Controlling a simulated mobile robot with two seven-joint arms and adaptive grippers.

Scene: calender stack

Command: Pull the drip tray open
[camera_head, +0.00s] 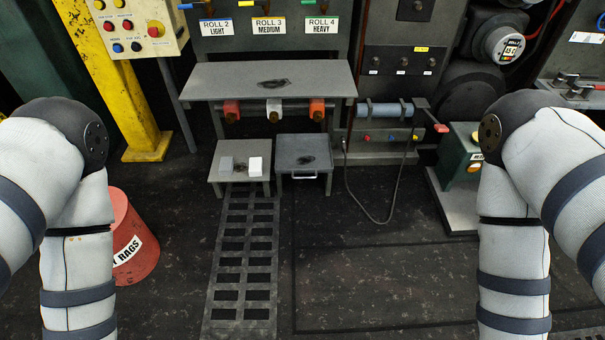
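What looks like the drip tray (318,146) is a low grey, flat-topped unit on the floor in the middle of the head view. It has a dark stain on top and a small bar handle (304,177) on its front edge. It stands below a grey shelf, and I cannot tell how far out it is. Both my arms come in at the sides and run down out of the bottom of the picture. Neither gripper shows, and nothing of mine touches the tray in view.
A low grey stand (216,174) with two small blocks stands left of the tray. A cable (352,200) loops at right. A red rag bin (133,250) stands at left. Floor in front is clear.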

